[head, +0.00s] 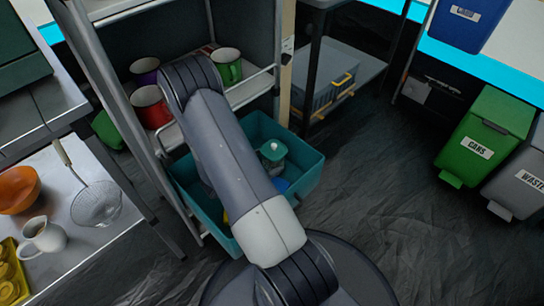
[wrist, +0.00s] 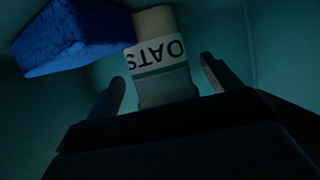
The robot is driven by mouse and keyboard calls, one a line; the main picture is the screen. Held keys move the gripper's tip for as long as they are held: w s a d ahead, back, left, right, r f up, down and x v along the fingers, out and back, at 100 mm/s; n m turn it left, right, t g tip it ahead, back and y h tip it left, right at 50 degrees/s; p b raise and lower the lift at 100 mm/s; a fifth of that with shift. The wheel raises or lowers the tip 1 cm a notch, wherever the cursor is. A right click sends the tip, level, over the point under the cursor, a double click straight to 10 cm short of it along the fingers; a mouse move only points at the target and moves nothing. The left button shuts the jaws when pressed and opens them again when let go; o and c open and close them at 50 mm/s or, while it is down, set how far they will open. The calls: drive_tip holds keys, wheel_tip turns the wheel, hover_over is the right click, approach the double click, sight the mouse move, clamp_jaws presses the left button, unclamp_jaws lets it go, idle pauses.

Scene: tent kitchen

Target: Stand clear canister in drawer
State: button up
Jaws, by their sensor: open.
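The clear canister (wrist: 165,85) shows in the wrist view with a white OATS label, upside down in the picture, and a beige part above it. It is between the two spread fingers of my gripper (wrist: 162,70), with a gap visible on each side. In the head view a canister with a green lid and white knob (head: 273,150) is inside the teal drawer (head: 309,177), lid up; it appears to be the same one. My arm hides the gripper and part of the drawer there.
A blue block (wrist: 72,38) lies beside the canister in the drawer. Red (head: 151,106) and green (head: 227,66) mugs sit on the shelf above. A counter with a strainer (head: 97,203) is at left; green (head: 484,135) and grey bins at right. The middle floor is clear.

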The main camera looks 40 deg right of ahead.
sight(266, 162)
drive_tip(key=shift+p+v, duration=0.55)
drive_tip(key=shift+v, duration=1.35)
